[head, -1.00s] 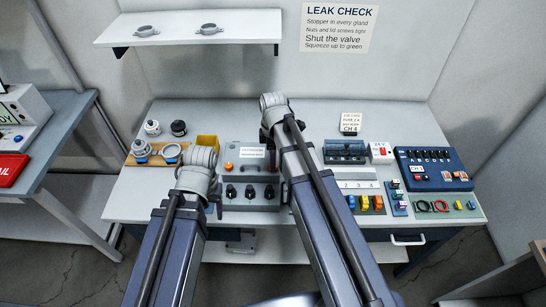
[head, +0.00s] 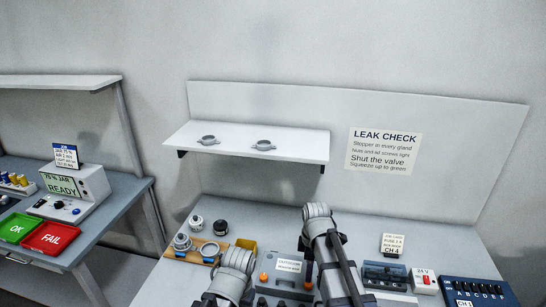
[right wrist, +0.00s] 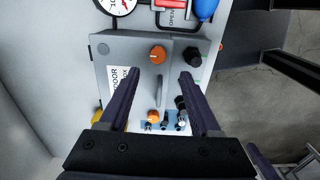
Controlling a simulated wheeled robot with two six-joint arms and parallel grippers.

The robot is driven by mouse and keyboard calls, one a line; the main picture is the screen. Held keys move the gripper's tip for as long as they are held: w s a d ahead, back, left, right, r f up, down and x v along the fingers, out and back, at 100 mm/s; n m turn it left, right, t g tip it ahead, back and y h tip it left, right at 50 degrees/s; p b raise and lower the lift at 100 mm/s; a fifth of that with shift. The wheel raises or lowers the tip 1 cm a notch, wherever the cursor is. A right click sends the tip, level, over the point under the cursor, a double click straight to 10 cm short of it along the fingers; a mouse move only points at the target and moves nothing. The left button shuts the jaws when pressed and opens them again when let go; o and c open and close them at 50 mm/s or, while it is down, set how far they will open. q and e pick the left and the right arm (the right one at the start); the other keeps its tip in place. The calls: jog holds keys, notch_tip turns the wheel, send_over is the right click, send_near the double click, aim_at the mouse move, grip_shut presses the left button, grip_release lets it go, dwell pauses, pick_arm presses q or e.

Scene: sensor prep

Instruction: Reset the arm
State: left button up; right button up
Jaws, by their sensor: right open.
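A grey box (head: 283,283) with a white label and an orange knob stands on the bench behind my arms. It fills the middle of the right wrist view (right wrist: 115,70), with an orange knob (right wrist: 158,53) and a black knob (right wrist: 190,55). My right gripper (right wrist: 158,82) is open over this box, with nothing between its fingers; I cannot tell whether they touch it. In the head view, my right arm rises at the centre and mostly hides its gripper. My left arm shows at the bottom, but its gripper is out of view.
A wall shelf (head: 245,143) holds two grey rings. At the bench's left are a tray with metal parts (head: 190,255) and a yellow bin (head: 247,244). A blue switch panel (head: 478,291) is at right.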

jog(key=s+a+m+h, duration=0.1)
jog(key=s+a+m, duration=0.9)
jog(key=s, duration=0.4)
jog(key=shift+s+a+f+m+b, duration=0.2)
jog(key=shift+f+m+b, duration=0.2)
jog(key=shift+b, duration=0.05)
jog(key=shift+s, duration=0.1)
